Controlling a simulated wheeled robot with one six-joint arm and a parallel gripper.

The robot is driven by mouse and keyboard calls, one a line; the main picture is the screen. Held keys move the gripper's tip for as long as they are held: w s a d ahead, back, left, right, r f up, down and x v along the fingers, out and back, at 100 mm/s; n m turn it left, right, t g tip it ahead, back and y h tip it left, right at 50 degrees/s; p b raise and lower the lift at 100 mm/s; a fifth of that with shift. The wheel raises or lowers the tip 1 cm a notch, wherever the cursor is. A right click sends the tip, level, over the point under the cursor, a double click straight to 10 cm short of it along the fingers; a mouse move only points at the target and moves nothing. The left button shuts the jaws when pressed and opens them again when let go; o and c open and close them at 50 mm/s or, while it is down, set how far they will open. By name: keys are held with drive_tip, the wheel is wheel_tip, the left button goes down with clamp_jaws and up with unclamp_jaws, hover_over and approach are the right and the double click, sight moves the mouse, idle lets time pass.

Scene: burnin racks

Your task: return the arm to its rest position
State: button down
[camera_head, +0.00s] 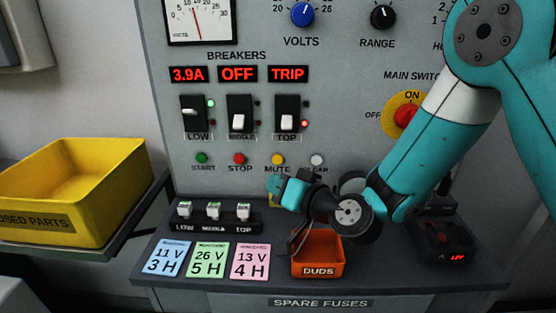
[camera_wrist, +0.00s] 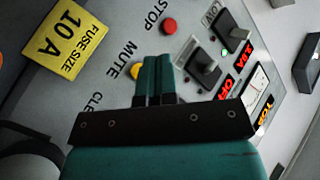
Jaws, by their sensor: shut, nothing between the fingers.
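My teal arm reaches in from the right in the head view and bends down over the bench shelf. My gripper (camera_head: 273,184) is in front of the lower panel, above the orange DUDS bin (camera_head: 318,268), pointing left and toward the panel. In the wrist view its two teal fingers (camera_wrist: 156,75) are together with nothing between them. The fingertips appear over the panel near the yellow MUTE button (camera_wrist: 137,71); whether they touch it cannot be told. The arm hides part of the panel's right side.
Low, middle and top breakers (camera_head: 240,115) read 3.9A, OFF and TRIP. A fuse holder strip (camera_head: 213,229) and three coloured cards (camera_head: 208,260) lie on the shelf. A yellow used parts bin (camera_head: 50,222) stands left. The main switch (camera_head: 405,115) is close to my arm.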

drive_tip(key=s+d+r+n+g+p, duration=0.1)
drive_tip(key=s+r+n+g+p, duration=0.1)
drive_tip(key=s+r+n+g, duration=0.5)
drive_tip(key=s+d+r+g+h+p, duration=0.1)
drive_tip(key=s+d+r+g+h, duration=0.1)
drive_tip(key=s+d, duration=0.5)
drive_tip(key=s+d+r+m+g+h+p, duration=0.1)
drive_tip(key=s+d+h, duration=0.4)
drive_tip(key=s, duration=0.7)
drive_tip(key=shift+d+r+g+p, duration=0.45)
drive_tip(key=shift+d+r+g, duration=0.4)
drive_tip(key=shift+d+g, duration=0.15)
drive_tip(key=c, duration=1.8)
unclamp_jaws()
drive_tip(key=shift+a, duration=0.1)
drive_tip(key=shift+c, duration=0.2)
